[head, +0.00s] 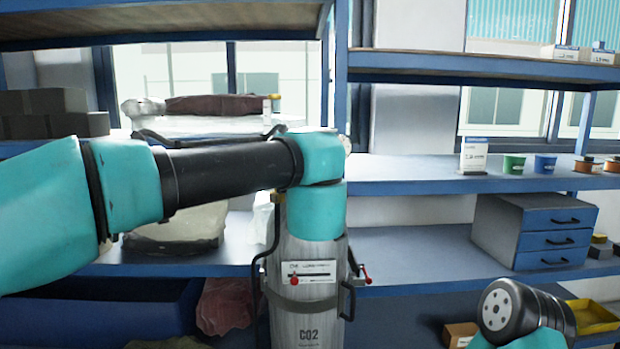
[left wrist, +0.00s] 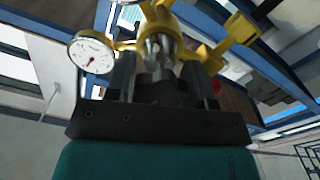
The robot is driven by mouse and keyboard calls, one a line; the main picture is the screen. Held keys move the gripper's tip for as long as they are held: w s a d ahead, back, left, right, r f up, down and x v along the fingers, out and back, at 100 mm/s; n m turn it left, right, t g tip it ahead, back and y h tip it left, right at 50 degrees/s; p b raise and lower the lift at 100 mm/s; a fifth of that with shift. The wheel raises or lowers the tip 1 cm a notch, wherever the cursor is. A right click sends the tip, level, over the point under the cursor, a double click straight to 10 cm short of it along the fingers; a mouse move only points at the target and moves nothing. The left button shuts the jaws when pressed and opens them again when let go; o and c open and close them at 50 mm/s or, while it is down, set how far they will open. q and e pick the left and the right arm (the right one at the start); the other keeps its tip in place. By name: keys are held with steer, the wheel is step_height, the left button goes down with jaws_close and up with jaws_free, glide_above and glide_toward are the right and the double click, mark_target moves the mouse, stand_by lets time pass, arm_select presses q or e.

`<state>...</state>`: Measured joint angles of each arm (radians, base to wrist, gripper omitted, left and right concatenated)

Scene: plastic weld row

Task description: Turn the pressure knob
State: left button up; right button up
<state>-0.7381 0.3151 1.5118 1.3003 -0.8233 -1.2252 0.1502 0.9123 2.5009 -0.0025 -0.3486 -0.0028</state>
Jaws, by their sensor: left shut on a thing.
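The pressure knob (left wrist: 158,47) shows in the left wrist view as a silver and dark part at the middle of a yellow brass regulator (left wrist: 206,58). My left gripper (left wrist: 161,68) is shut on the knob, one dark finger on each side. A round white pressure gauge (left wrist: 92,54) with a red needle sits left of it. In the head view, the grey CO2 cylinder (head: 309,325) stands upright below my left arm. That arm hides the knob, most of the regulator and my left gripper there. My right gripper is outside the frame.
A blue shelving rack surrounds the cylinder. A handle with a red end (head: 364,277) sticks out at the cylinder's right. The shelf right of the cylinder has free room.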

arm_select(q)
steer(key=o, duration=0.9)
steer(key=s, duration=1.7)
steer(key=shift+s+d, duration=0.25)
steer(key=shift+d, duration=0.2)
steer(key=shift+w, duration=0.1)
